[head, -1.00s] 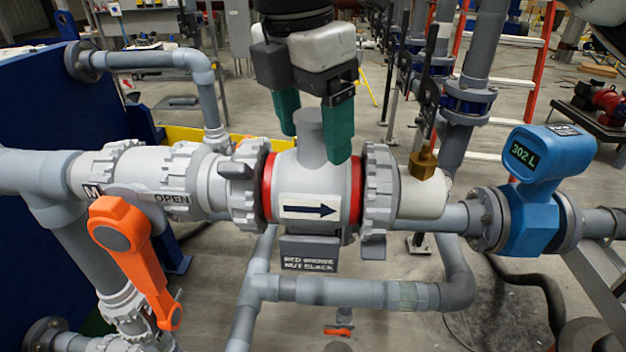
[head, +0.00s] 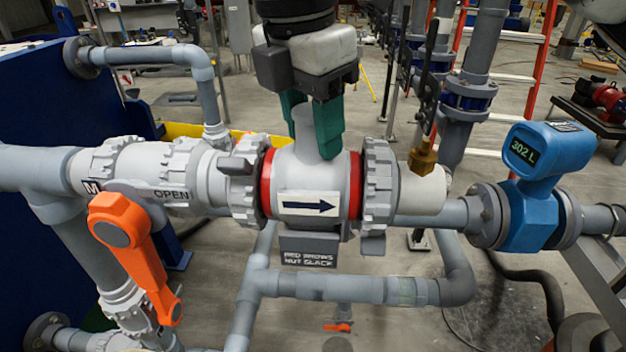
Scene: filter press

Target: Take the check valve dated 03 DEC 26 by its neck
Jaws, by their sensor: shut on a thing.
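A grey check valve (head: 318,180) sits in the pipe line, with a white plate and a dark arrow pointing right on its body. Its short neck (head: 303,133) stands upright on top. My gripper (head: 309,128) comes down from above and is shut on the neck, one green finger at the right front and the other at the left, partly hidden behind the neck. The valve is still between its two ribbed nuts, the left nut (head: 246,180) and the right nut (head: 377,188). Red bands show beside both nuts. No date is readable.
A hanging plate (head: 309,252) below reads RED SHOWS NUT SLACK. An orange handle (head: 135,245) stands at left, by the word OPEN. A brass fitting (head: 423,160) and a blue meter (head: 540,180) reading 302 L are at right. A pipe runs below.

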